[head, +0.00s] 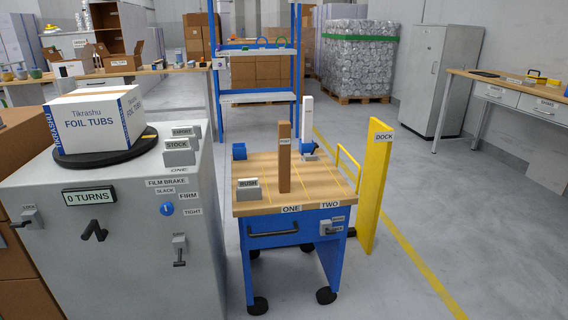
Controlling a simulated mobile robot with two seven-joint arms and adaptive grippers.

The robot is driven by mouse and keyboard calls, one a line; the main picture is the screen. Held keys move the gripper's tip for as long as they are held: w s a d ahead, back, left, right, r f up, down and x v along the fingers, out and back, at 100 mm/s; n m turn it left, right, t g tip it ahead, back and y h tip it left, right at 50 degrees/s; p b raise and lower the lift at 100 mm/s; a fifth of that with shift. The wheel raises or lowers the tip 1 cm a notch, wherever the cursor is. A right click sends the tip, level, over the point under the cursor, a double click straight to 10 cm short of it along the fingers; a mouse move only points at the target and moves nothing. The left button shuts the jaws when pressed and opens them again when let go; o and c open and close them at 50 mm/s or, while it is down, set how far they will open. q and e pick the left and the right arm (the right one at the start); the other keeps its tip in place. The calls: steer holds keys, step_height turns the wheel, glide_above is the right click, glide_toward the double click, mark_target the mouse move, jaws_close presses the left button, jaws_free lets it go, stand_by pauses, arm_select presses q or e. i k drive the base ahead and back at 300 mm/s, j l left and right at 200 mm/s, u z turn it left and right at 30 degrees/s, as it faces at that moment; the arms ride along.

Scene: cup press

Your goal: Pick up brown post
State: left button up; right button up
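The brown post (284,165) is a tall, narrow upright block with a small pale label. It stands on the wooden top of the blue cart (262,205), near the middle and behind the label ONE. Its top is free and nothing holds it. Neither my left nor my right gripper shows in the head view, so their state and distance from the post cannot be seen.
A small grey labelled block (249,189) sits front left of the post. A blue cylinder (239,152) and a white upright post (307,115) stand behind. A grey machine (110,205) bearing a carton (94,119) is left; a yellow DOCK panel (375,190) is right.

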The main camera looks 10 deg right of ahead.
mark_target(284, 127)
steer(key=z, duration=1.4)
steer(key=i+j+z, duration=0.15)
steer(key=j+z, duration=0.2)
steer(key=i+j+z, duration=0.1)
steer(key=j+z, duration=0.25)
